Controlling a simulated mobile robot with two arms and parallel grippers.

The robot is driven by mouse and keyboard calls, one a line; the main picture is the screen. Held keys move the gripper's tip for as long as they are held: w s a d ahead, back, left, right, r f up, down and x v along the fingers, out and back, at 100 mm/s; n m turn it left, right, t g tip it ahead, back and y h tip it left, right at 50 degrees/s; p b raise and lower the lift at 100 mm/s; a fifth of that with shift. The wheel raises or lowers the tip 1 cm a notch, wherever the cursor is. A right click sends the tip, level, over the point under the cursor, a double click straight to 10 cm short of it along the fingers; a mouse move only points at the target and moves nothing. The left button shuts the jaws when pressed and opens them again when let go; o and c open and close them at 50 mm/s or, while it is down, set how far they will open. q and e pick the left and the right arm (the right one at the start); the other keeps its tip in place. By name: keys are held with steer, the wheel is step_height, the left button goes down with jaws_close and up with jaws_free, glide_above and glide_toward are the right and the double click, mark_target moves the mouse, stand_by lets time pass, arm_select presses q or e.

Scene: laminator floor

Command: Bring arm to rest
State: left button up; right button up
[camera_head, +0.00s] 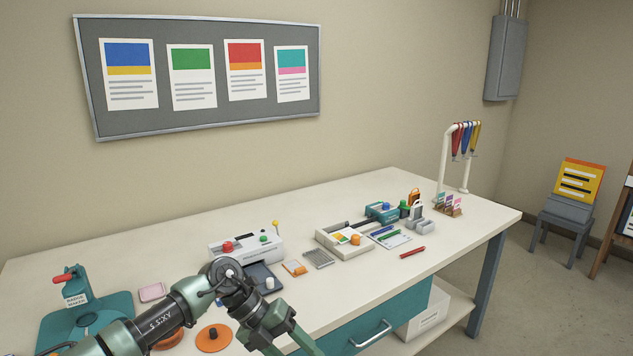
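My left arm comes in from the lower left and reaches over the front of the white worktable (344,196). It bends at a dark joint above the table, and its dark green outer links run down and right, out of the bottom edge. My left gripper is not visible; its fingers and anything in them are out of the frame. My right arm and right gripper do not show. The arm hides part of the table front and part of an orange disc there.
A teal badge maker (78,305) stands at the left. A white laminator (246,244), a cream device (344,241), a red marker (412,252) and a lanyard stand (447,150) are on the table. A teal drawer (385,315) is below. The right front tabletop is fairly clear.

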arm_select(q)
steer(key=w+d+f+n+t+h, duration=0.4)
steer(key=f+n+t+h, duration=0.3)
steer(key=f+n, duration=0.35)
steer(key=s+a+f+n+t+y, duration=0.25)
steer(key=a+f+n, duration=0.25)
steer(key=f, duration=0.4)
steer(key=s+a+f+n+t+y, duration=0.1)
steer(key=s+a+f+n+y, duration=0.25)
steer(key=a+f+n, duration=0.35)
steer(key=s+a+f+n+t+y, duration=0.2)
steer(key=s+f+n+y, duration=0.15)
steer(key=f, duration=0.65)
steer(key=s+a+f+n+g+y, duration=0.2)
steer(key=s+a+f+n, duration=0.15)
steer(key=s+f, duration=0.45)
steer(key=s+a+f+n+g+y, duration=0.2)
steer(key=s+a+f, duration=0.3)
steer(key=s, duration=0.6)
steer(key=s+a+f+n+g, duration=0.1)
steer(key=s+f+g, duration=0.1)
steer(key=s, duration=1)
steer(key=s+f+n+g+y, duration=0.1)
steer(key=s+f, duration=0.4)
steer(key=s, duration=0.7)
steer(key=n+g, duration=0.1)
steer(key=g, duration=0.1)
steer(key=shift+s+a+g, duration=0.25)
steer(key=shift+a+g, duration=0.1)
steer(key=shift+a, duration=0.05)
